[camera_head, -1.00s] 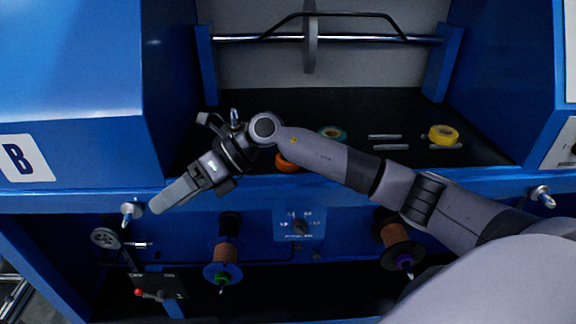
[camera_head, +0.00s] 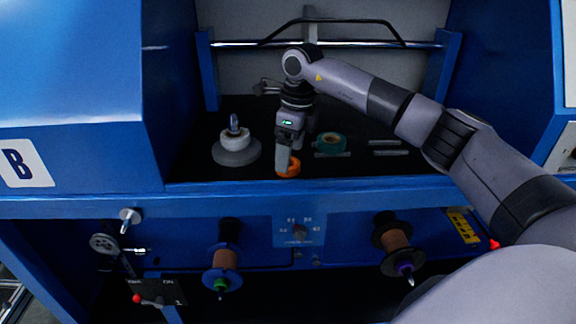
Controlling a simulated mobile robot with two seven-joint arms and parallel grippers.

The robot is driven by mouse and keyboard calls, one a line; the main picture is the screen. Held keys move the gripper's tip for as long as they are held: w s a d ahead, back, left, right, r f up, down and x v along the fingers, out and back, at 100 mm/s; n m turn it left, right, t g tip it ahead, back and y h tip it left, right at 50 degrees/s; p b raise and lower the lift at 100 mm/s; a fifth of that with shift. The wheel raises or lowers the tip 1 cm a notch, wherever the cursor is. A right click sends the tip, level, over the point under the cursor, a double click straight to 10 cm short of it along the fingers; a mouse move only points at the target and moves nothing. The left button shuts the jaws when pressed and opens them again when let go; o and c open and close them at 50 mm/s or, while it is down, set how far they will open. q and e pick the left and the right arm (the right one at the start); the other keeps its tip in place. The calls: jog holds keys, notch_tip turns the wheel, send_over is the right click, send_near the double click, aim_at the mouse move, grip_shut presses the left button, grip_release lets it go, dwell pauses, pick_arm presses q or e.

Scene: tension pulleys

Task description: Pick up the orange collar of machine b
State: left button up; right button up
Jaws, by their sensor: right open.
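The orange collar (camera_head: 293,168) lies on the black shelf of the blue machine marked B (camera_head: 26,163), near the shelf's front edge. My right gripper (camera_head: 284,168) points down at the collar, with its fingers in front of part of it. The right gripper is open; whether it touches the collar cannot be made out. My left gripper is not in view.
A white and grey spool on a post (camera_head: 236,146) stands left of the collar. A teal ring (camera_head: 330,143) lies to the right, beside several thin metal bars (camera_head: 390,152).

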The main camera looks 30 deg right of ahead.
notch_tip(320, 180, down, 2)
jog(key=shift+w+a+f, duration=0.1)
jog(key=shift+w+a, duration=0.05)
jog(key=c, duration=1.1)
jog(key=shift+c, duration=0.2)
notch_tip(320, 180, up, 20)
jog(key=p, duration=0.1)
